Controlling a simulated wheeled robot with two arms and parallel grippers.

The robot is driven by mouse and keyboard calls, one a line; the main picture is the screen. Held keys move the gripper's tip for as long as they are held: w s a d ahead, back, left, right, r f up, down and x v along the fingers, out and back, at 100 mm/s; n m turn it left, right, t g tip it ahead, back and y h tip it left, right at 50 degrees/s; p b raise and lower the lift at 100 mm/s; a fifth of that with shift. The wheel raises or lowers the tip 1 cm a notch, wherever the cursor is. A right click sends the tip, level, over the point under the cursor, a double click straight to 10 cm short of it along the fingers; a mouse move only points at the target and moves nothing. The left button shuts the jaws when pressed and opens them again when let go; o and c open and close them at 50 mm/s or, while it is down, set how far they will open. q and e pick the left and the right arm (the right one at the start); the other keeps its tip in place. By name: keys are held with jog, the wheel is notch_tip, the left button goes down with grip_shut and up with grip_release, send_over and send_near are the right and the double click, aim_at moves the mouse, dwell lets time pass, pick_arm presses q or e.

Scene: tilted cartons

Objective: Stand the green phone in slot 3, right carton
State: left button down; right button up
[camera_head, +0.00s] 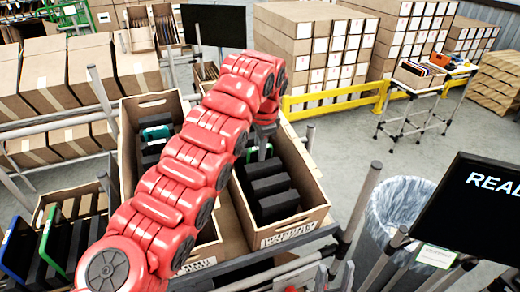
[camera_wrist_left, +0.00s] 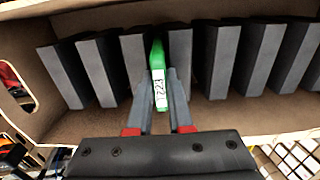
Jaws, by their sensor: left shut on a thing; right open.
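My left gripper (camera_wrist_left: 160,92) is shut on the green phone (camera_wrist_left: 160,65), which stands upright with a white label facing the camera. The phone is between two grey-faced dark dividers of the right carton (camera_wrist_left: 130,125), with several dividers on either side. In the head view the right carton (camera_head: 318,190) lies under my red left arm, which hides part of it. My left gripper (camera_head: 263,145) reaches down into it there, and a bit of green (camera_head: 252,154) shows beside the fingers. The phone's lower end is hidden. My right gripper is not in view.
The left carton (camera_head: 150,107) holds dark dividers and a teal item (camera_head: 157,133). More phones stand in a carton at lower left, one with a green edge (camera_head: 47,240). A bin (camera_head: 395,210) and a dark screen (camera_head: 480,210) stand at right.

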pick_arm(q)
jog(key=shift+s+f, duration=0.1)
jog(key=c, duration=0.8)
grip_release()
jog(key=shift+s, duration=0.1)
jog(key=shift+o, duration=0.2)
jog(key=shift+r, duration=0.2)
